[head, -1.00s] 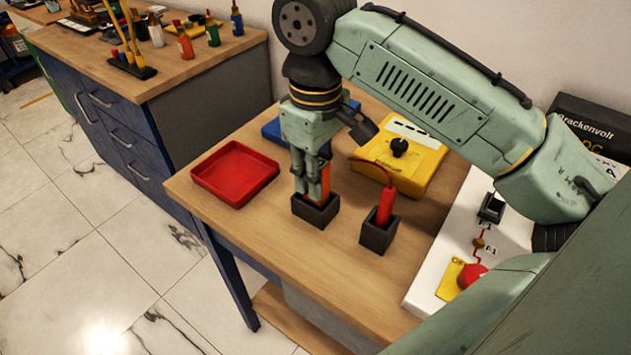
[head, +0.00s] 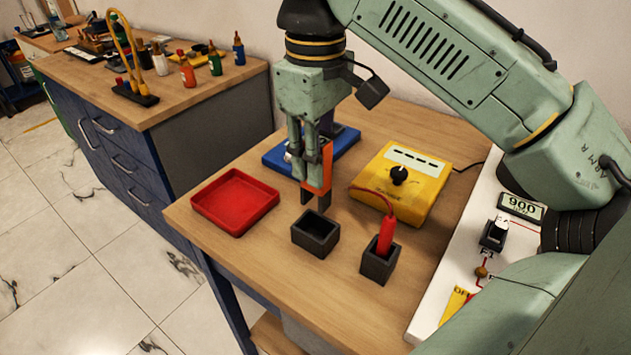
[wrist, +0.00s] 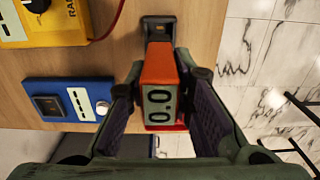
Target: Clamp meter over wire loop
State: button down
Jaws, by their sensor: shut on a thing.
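My gripper (head: 311,165) is shut on the orange clamp meter (head: 319,172). The meter hangs upright with its dark prongs (head: 315,197) pointing down, just above and clear of the empty black holder (head: 316,234). In the wrist view the meter's orange body (wrist: 159,65) and grey end sit between my two fingers (wrist: 160,100). The yellow wire loop (head: 131,45) stands on a dark base on the blue cabinet at the back left, well apart from my gripper.
A red tray (head: 236,202) lies left of the holder. A second black holder (head: 379,265) holds a red probe (head: 386,236) with a lead. A yellow range box (head: 407,188) and a blue unit (head: 279,158) stand behind. Small bottles (head: 187,70) stand near the loop.

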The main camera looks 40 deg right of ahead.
notch_tip(320, 180, up, 2)
jog(key=shift+p, duration=0.5)
notch_tip(320, 180, up, 4)
jog(key=p, duration=0.5)
jog(key=shift+r, duration=0.15)
